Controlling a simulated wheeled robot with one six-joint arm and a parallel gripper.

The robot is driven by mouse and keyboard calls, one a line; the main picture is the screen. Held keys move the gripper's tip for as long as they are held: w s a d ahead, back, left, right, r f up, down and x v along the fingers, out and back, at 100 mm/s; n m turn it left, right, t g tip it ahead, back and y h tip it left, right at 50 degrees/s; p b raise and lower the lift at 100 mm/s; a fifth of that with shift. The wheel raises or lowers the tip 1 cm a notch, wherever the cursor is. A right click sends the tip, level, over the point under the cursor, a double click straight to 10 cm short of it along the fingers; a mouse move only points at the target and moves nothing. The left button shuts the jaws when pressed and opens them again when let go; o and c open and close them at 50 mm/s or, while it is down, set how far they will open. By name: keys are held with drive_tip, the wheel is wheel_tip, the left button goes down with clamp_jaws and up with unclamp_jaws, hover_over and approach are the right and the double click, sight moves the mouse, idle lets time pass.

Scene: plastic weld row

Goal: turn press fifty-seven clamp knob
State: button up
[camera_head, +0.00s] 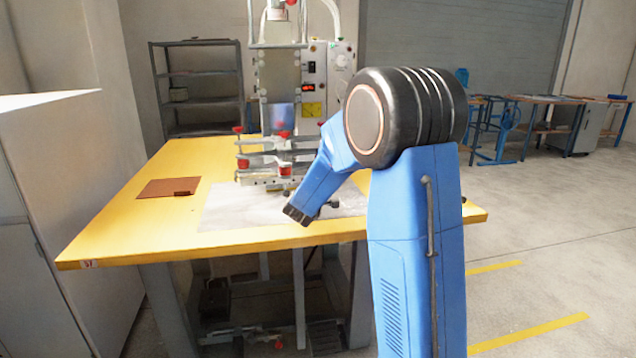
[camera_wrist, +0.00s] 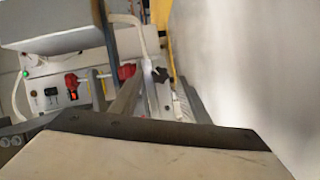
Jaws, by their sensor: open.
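The press (camera_head: 283,90) stands at the back of the yellow table (camera_head: 130,228), whose front left corner bears a small tag (camera_head: 88,264) that seems to read 57. Several red knobs sit on its clamp frame, among them a lower one (camera_head: 285,170) and a left one (camera_head: 243,163). The wrist view shows a red knob (camera_wrist: 127,71) and a black knob-like part (camera_wrist: 161,76). I cannot tell which is the clamp knob. My gripper (camera_head: 298,214) is open, low over the table in front of the clamp frame and apart from the red knobs. Its fingers are hard to make out.
A grey sheet (camera_head: 235,210) lies under the press, and a brown pad (camera_head: 168,187) lies to its left. A white cabinet (camera_head: 60,180) stands close on the left. A dark shelf rack (camera_head: 197,85) is behind. Open floor (camera_head: 545,220) lies to the right.

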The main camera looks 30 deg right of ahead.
drive_tip(key=v, duration=1.5)
drive_tip(key=shift+a, duration=0.1)
drive_tip(key=shift+s+a, duration=0.25)
drive_tip(key=shift+s, duration=0.15)
